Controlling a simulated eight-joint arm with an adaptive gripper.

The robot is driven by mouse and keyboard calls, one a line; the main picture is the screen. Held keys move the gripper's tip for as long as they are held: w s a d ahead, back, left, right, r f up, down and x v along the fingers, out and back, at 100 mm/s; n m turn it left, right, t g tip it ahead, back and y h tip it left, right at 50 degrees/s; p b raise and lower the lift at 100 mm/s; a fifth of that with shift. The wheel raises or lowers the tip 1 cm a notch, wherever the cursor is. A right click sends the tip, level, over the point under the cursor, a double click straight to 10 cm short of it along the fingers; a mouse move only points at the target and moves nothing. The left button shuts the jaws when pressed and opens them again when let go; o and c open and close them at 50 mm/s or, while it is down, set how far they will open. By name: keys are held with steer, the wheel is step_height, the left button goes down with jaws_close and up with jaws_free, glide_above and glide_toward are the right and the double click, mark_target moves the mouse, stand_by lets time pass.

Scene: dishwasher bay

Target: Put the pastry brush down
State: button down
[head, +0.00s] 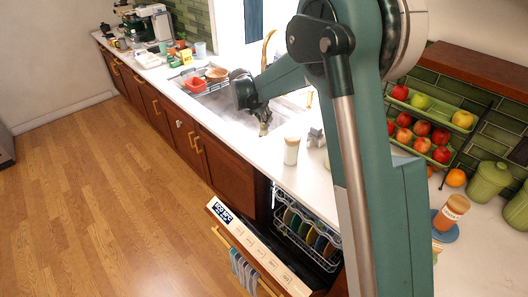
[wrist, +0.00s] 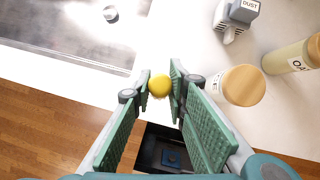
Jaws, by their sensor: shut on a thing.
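My gripper (head: 264,124) is over the white counter (head: 262,155), close to the sink, in the head view. In the wrist view my gripper (wrist: 160,88) has its green-padded fingers closed around a small rounded yellow end, which I take to be the pastry brush (wrist: 159,86). The rest of the brush is hidden or too small to make out. In the head view only a small dark and yellowish bit shows at the fingertips. I cannot tell whether the brush touches the counter.
A wooden-lidded jar (wrist: 242,85) stands just right of my fingers, with a labelled jar (wrist: 292,54) and a grey "DUST" container (wrist: 236,16) beyond. The sink (wrist: 75,35) lies at left. The dishwasher door (head: 258,252) hangs open below. Bare counter lies between sink and jars.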

mark_target(263, 130)
steer(key=shift+d+f, duration=0.1)
steer(key=shift+f, duration=0.2)
steer(key=shift+f, duration=0.1)
steer(key=shift+f, duration=3.05)
steer(key=shift+w, duration=0.1)
steer(key=shift+f, duration=1.85)
steer(key=shift+f, duration=0.2)
steer(key=c, duration=2.3)
jaws_free()
steer(key=shift+o, duration=0.2)
steer(key=shift+r+p, duration=0.25)
steer(key=shift+p, duration=0.05)
